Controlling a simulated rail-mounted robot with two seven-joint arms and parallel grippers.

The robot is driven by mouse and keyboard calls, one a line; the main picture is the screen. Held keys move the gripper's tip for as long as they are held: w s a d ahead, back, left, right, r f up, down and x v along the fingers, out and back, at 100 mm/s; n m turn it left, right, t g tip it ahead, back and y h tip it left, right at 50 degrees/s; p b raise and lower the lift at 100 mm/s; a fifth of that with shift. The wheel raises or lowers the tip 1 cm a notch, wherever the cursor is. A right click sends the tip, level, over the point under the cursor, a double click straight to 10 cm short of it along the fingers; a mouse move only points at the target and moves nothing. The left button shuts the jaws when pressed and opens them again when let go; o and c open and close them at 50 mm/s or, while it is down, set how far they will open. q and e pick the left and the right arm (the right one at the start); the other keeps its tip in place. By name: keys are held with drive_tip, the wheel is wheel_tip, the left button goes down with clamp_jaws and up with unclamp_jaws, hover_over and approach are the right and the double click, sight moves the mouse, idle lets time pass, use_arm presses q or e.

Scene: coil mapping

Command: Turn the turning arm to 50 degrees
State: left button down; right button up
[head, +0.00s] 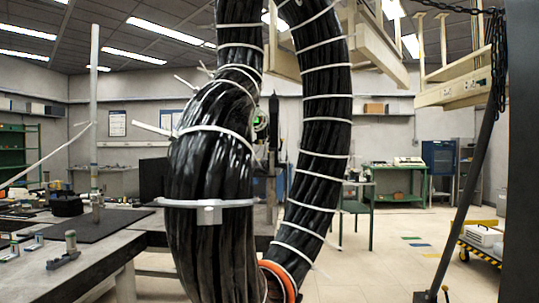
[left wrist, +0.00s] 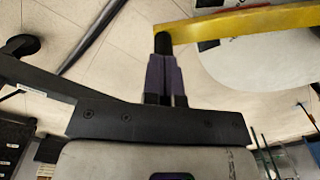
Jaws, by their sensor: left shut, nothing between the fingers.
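My left gripper (left wrist: 163,45) shows in the left wrist view. Its purple-grey fingers with a dark tip are together, with nothing held between them. The tip overlaps the left end of a yellow bar (left wrist: 240,24) that runs to the right edge; I cannot tell whether they touch. I cannot tell for sure whether this bar is the turning arm, and no angle marks can be read. A pale round surface (left wrist: 265,65) lies beside the bar. Neither gripper shows in the head view, where thick black cable bundles (head: 321,140) fill the middle. My right gripper is out of view.
A workbench (head: 115,245) at the left bears small parts and an upright pole (head: 94,110). A slanted dark pole (head: 467,195) and a yellow cart (head: 483,250) stand at the right. Open floor shows at centre right.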

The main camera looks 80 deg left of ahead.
use_arm(q)
drive_tip(key=s+d+r+p, duration=0.1)
drive_tip(key=d+r+p, duration=0.2)
drive_tip(key=r+p, duration=0.8)
drive_tip(key=p, duration=0.6)
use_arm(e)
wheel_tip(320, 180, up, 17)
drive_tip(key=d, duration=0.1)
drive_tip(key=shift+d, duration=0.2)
